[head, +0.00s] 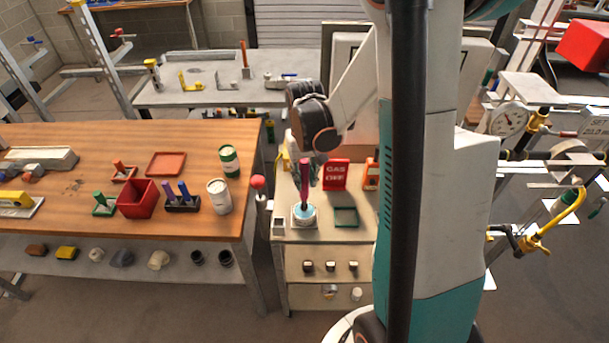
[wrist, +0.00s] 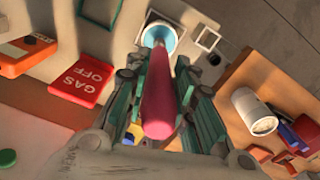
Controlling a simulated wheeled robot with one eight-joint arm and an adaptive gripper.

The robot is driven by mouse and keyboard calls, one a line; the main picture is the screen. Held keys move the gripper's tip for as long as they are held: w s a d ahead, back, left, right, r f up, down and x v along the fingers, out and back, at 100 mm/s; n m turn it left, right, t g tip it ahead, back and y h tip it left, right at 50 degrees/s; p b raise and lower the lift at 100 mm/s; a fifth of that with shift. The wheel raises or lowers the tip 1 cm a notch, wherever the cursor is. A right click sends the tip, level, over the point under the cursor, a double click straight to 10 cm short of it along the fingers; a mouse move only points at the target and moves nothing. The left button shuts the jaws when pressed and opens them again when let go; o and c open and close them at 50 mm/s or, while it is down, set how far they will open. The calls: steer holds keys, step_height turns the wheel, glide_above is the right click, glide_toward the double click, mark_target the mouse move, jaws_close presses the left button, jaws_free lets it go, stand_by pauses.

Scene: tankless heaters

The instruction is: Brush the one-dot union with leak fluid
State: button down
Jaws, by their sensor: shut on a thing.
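My gripper (head: 312,172) is shut on a brush with a magenta handle (head: 305,176), held upright over the small cart. The handle also shows between the fingers in the wrist view (wrist: 160,105). The brush's lower end meets the mouth of a white pot (head: 304,221) with light blue inside; the pot also shows in the wrist view (wrist: 174,46). The bristles are hidden, and I cannot tell how deep they sit. Pipework with a gauge (head: 508,121) and yellow-handled valves (head: 532,243) stands at the right. I cannot make out a one-dot union on it.
The cart top also holds a red GAS OFF sign (head: 336,174), a green square frame (head: 346,216) and an orange device (head: 371,174). A wooden bench (head: 80,215) at left carries a red bin (head: 139,199) and cans. A grey table (head: 210,98) stands behind.

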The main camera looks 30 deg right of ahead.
mark_target(305, 161)
steer(key=shift+f+b, duration=0.5)
steer(key=shift+b, duration=0.1)
stand_by(1.7)
steer(key=shift+r+p, duration=2.3)
steer(key=shift+r, duration=1.25)
